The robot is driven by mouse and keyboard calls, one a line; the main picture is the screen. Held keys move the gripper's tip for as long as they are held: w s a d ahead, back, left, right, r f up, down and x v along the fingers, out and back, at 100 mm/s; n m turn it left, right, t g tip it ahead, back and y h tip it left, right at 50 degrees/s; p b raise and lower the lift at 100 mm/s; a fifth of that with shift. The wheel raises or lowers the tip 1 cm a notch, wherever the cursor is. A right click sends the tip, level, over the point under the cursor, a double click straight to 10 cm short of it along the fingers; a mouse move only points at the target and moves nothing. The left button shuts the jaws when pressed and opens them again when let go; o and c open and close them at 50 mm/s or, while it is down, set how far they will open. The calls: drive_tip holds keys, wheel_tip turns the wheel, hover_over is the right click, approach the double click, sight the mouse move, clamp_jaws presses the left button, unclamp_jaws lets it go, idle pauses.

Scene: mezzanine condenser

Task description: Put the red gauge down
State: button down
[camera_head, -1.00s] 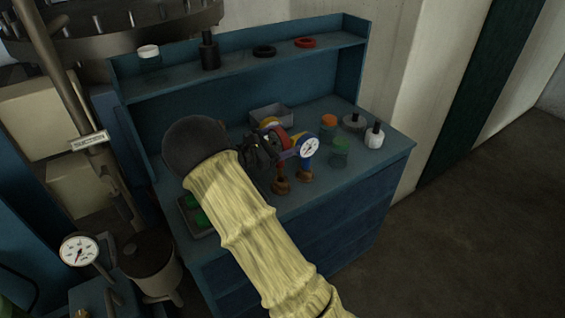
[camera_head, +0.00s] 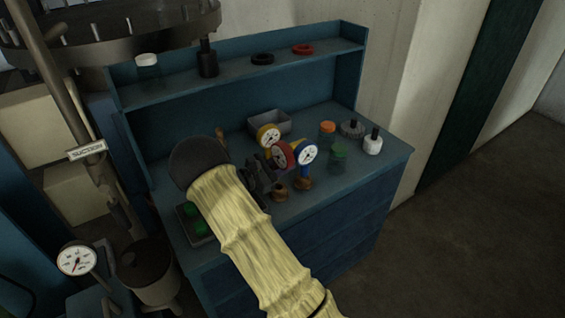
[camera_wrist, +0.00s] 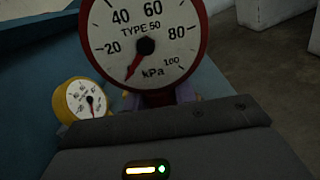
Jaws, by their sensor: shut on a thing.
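The red gauge (camera_head: 283,155) is at the tip of my gripper (camera_head: 267,165) in the head view, above or on the blue bench top (camera_head: 318,208). In the wrist view the red gauge (camera_wrist: 146,42) fills the upper middle, with a white dial marked kPa, upright and close to the jaws. My gripper is shut on it; the fingers are mostly hidden behind the gripper body. A yellow gauge (camera_head: 268,136) stands behind it and a blue gauge (camera_head: 306,153) stands just to its right. I cannot tell whether the red gauge's base touches the bench.
A grey bin (camera_head: 270,123) stands behind the gauges. Jars with orange (camera_head: 327,127) and green (camera_head: 339,151) lids and two knobbed pieces are to the right. A tray with green items (camera_head: 196,226) is at left.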

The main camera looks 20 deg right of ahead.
drive_tip(key=shift+s+r, duration=0.15)
drive_tip(key=shift+r, duration=0.05)
drive_tip(key=shift+a+f, duration=0.15)
drive_tip(key=shift+f, duration=0.2)
drive_tip(key=shift+f+b, duration=0.1)
drive_tip(key=shift+b, duration=0.2)
drive_tip(key=shift+c, duration=0.6)
unclamp_jaws()
drive_tip(key=shift+r, duration=0.4)
drive_tip(key=a, duration=0.4)
drive_tip(key=s+a, duration=0.1)
drive_tip(key=a, duration=0.2)
drive_tip(key=s+a+b, duration=0.1)
drive_tip(key=a, duration=0.3)
drive_tip(key=shift+a+r, duration=0.2)
drive_tip(key=shift+a, duration=0.15)
